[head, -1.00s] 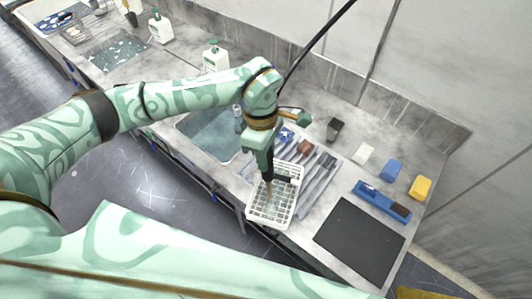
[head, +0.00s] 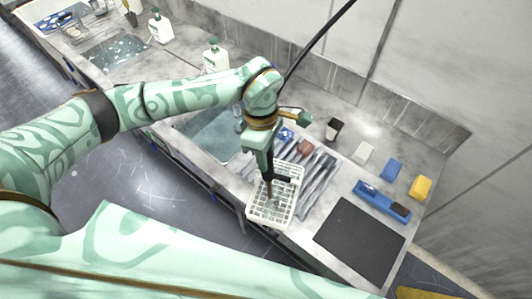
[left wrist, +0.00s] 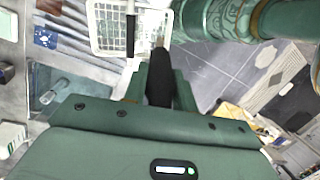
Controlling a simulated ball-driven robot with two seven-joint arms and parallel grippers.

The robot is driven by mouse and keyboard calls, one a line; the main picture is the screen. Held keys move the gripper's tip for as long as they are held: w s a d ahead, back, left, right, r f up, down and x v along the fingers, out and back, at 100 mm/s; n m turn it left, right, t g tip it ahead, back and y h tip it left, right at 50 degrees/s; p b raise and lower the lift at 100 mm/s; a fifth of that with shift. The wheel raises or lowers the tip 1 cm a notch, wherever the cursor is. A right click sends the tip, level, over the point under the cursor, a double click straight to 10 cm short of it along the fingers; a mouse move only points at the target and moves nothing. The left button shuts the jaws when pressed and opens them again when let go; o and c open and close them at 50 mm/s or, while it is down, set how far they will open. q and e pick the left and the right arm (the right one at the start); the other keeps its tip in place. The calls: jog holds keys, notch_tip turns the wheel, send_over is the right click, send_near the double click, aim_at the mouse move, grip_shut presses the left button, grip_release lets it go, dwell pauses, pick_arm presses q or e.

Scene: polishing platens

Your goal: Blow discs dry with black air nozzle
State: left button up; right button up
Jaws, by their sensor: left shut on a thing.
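My left gripper (head: 267,172) is shut on the black air nozzle (head: 281,179) and points it down over a white wire basket (head: 291,212). In the left wrist view, the black nozzle (left wrist: 159,78) sits between the green fingers (left wrist: 158,92), with the white basket (left wrist: 100,45) beyond it. A thin tan tip runs down from the nozzle into the basket's area. I cannot make out separate discs in the basket. My right gripper is not in view.
A ridged grey drainboard (head: 318,178) lies beside the basket, with a sink (head: 205,125) to its left. A black mat (head: 360,238), a blue tray (head: 372,205), and blue (head: 391,168) and yellow (head: 420,187) blocks lie to the right. A black hose (head: 318,40) rises behind.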

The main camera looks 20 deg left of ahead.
pick_arm(q)
jog(key=shift+r, duration=0.1)
jog(key=p+v, duration=0.2)
jog(key=v, duration=0.1)
jog(key=p+v, duration=0.1)
jog(key=shift+s+d+r+p, duration=0.25)
jog(key=shift+r+p, duration=0.1)
jog(key=shift+r, duration=0.15)
jog(key=shift+f, duration=0.1)
dwell(0.6)
